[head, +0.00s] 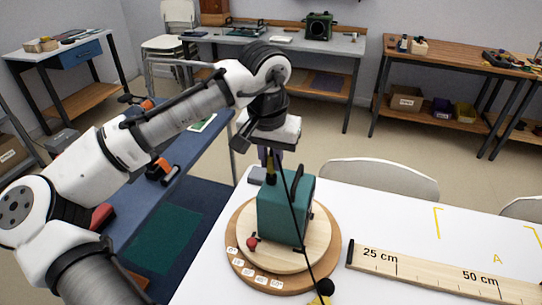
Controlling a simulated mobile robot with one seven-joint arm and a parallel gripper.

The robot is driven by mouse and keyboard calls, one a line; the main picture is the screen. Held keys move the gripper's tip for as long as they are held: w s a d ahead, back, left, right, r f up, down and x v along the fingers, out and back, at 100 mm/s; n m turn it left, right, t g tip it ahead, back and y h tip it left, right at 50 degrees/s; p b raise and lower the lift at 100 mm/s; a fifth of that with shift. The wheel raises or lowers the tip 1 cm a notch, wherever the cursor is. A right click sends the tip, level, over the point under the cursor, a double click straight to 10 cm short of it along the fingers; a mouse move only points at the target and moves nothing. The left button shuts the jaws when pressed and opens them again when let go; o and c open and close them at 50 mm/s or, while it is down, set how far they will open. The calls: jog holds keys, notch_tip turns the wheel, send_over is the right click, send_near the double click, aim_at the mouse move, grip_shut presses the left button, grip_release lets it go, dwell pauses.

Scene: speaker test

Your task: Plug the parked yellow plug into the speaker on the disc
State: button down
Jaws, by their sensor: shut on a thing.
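The teal speaker (285,212) stands upright on a round wooden disc (318,250). My gripper (268,153) points down just above the speaker's top, toward its left back edge. It is shut on a slim dark plug with a yellowish part (270,169). The plug's lower end overlaps the speaker's top; I cannot tell whether it is inside a socket or only in front of or above it. A black cable (294,215) runs from near my gripper down across the speaker. It ends near a yellow piece with a black ball (321,291) at the bottom edge, partly cut off.
A red knob (252,243) sits at the disc's front left, near angle labels. A wooden ruler (440,275) lies right of the disc on the white table (390,220). A small grey block (257,175) is behind the speaker. A blue bench (150,205) stands left.

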jog(key=shift+f, duration=0.4)
dwell(0.3)
jog(key=c, duration=1.3)
grip_release()
jog(key=shift+r, duration=0.1)
